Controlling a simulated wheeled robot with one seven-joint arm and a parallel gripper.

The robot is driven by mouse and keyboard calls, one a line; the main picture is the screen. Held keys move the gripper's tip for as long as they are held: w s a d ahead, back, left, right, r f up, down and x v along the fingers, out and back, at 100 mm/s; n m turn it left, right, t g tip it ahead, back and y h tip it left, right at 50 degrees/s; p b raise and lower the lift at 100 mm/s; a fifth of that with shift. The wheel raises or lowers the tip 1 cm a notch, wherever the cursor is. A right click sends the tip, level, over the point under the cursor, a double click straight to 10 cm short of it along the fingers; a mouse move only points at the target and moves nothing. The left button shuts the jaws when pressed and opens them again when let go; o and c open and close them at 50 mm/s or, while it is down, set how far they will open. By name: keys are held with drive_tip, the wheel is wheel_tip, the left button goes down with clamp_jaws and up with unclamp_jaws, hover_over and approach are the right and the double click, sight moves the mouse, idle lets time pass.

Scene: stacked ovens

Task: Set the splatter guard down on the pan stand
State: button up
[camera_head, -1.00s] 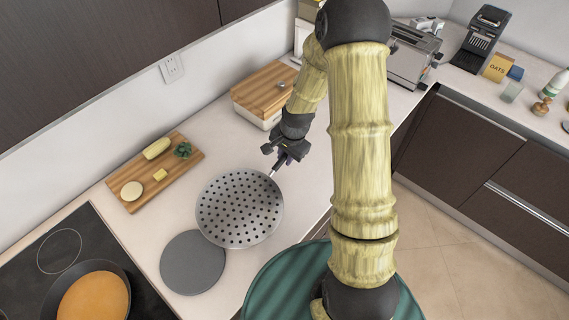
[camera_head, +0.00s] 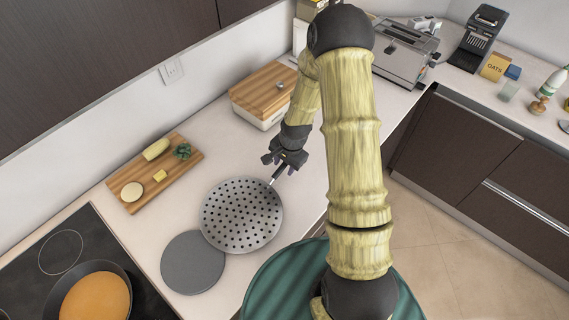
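The splatter guard (camera_head: 241,215) is a round grey disc with dark holes and a thin handle. My gripper (camera_head: 281,172) is shut on its handle, at the upper right of the disc. The pan stand (camera_head: 192,263) looks to be the plain dark grey round plate on the counter, to the lower left of the guard. The guard's lower left edge overlaps the plate's upper right edge in the picture. I cannot tell how high the guard is above the counter. The fingertips are small and partly hidden by the gripper's body.
A cutting board (camera_head: 155,193) with food lies to the left. A pan (camera_head: 88,295) with orange contents sits on the black cooktop (camera_head: 35,250). A lidded wooden-topped box (camera_head: 266,93) and a toaster (camera_head: 404,52) stand farther back. Counter between board and guard is clear.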

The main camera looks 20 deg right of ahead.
drive_tip(key=shift+r, duration=0.1)
wheel_tip(320, 180, up, 12)
drive_tip(key=s+d+b, duration=0.1)
drive_tip(key=b, duration=0.1)
drive_tip(key=shift+s+d+f+b, duration=0.2)
drive_tip(key=shift+s+b, duration=0.15)
drive_tip(key=shift+b, duration=0.05)
drive_tip(key=shift+s, duration=0.2)
idle(0.3)
drive_tip(key=s+r+n, duration=0.3)
drive_tip(key=s+n, duration=0.2)
drive_tip(key=s, duration=0.1)
drive_tip(key=s+a+r+n+h, duration=0.1)
drive_tip(key=s+r+n, duration=0.2)
drive_tip(key=s+n, duration=0.2)
drive_tip(key=shift+s+a+r+n+t, duration=0.2)
drive_tip(key=shift+s+r+n+t, duration=0.15)
drive_tip(key=shift+s, duration=0.85)
